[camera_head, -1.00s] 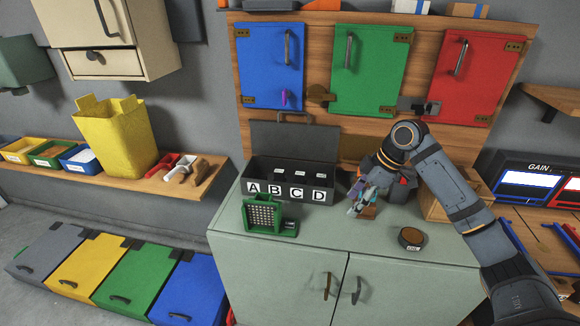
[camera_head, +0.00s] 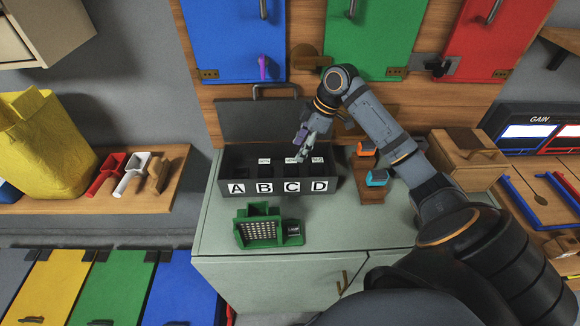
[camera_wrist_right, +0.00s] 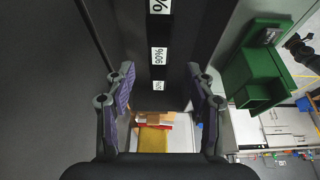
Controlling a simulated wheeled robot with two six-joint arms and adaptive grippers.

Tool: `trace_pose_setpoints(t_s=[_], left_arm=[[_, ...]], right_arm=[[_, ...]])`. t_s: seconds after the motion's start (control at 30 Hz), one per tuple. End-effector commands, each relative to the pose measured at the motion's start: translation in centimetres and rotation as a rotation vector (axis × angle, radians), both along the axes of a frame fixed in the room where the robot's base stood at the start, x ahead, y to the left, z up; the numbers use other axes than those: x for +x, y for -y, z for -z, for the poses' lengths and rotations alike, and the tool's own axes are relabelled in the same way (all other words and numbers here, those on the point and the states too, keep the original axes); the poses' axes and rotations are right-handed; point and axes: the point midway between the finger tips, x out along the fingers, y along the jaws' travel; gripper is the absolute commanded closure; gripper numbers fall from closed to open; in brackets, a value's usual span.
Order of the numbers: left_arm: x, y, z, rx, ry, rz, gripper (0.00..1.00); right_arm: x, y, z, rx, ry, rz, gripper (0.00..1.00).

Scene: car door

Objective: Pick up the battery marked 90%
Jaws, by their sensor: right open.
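The dark case (camera_head: 290,198) stands open on the cabinet, its front marked A, B, C, D. White labels show inside behind B, C and D, too small to read in the head view. The right wrist view shows a row of labels; the middle one, marked 90% (camera_wrist_right: 158,56), lies between my finger tips. The label above is cut off, ending in 0%; the one below is too small to read surely. My right gripper (camera_head: 304,144) is open and empty over the right half of the case, around C and D. My left gripper is out of view.
A green holder (camera_head: 258,231) with a grid stands in front of the case. A wooden block (camera_head: 371,192) with orange and teal pieces is right of it, near a wooden box (camera_head: 466,160). The raised lid (camera_head: 255,122) stands behind the case.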

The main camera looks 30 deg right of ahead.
Motion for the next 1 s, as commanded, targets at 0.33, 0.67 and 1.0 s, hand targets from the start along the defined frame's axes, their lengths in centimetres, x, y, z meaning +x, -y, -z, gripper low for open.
trace_pose_setpoints(t_s=[0.33, 0.67, 1.0], left_arm=[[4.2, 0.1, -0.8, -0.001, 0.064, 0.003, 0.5], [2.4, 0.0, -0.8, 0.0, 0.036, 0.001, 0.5], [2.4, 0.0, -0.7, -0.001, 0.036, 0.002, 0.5]], right_arm=[[0.5, -0.9, 2.6, 0.004, -0.002, -0.001, 0.45], [1.1, -1.7, 5.7, -0.001, 0.0, 0.0, 0.45], [1.1, -1.7, 5.6, -0.001, 0.0, 0.0, 0.75]])
